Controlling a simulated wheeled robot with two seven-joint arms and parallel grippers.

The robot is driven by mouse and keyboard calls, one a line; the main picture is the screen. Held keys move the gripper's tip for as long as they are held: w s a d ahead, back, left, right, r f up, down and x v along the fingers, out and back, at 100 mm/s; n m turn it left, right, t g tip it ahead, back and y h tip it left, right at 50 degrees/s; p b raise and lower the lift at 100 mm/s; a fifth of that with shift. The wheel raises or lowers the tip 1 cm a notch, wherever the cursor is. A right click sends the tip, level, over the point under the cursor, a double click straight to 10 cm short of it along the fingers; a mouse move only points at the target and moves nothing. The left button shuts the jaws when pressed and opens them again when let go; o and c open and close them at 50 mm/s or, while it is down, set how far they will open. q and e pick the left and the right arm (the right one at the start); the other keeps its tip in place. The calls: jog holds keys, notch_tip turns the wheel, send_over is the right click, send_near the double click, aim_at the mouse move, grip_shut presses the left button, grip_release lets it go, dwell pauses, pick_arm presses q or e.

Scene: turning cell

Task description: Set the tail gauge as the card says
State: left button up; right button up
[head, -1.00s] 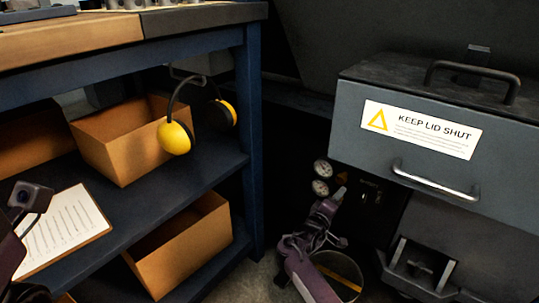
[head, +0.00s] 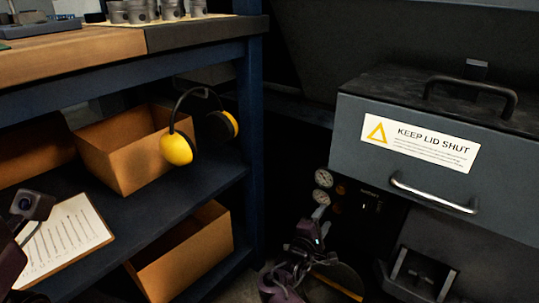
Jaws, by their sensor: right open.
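A grey box with a "KEEP LID SHUT" label (head: 421,147) and a bar handle (head: 433,196) juts out right of the gauges. Left stands a blue bench (head: 250,150) with yellow earmuffs (head: 177,149) hanging, cardboard bins (head: 127,152) and metal parts on top (head: 140,12).

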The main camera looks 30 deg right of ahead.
jog(key=a+r+m+t+y+p, duration=0.1)
jog(key=a+r+m+t+y, duration=0.1)
jog(key=a+r+t, duration=0.5)
jog(key=w+a+r+m+t+y+p, duration=0.1)
jog(key=a+r+t+y, duration=0.3)
jog(key=a+r, duration=0.6)
jog(key=shift+w+r+m+t+y+p, duration=0.25)
jog(key=shift+r+m+t+p, duration=0.8)
jog(key=shift+r, duration=2.65)
jog(key=shift+s+n+t+b, duration=0.1)
jog(key=shift+n+t+b, duration=0.15)
jog(key=shift+t+b, duration=0.15)
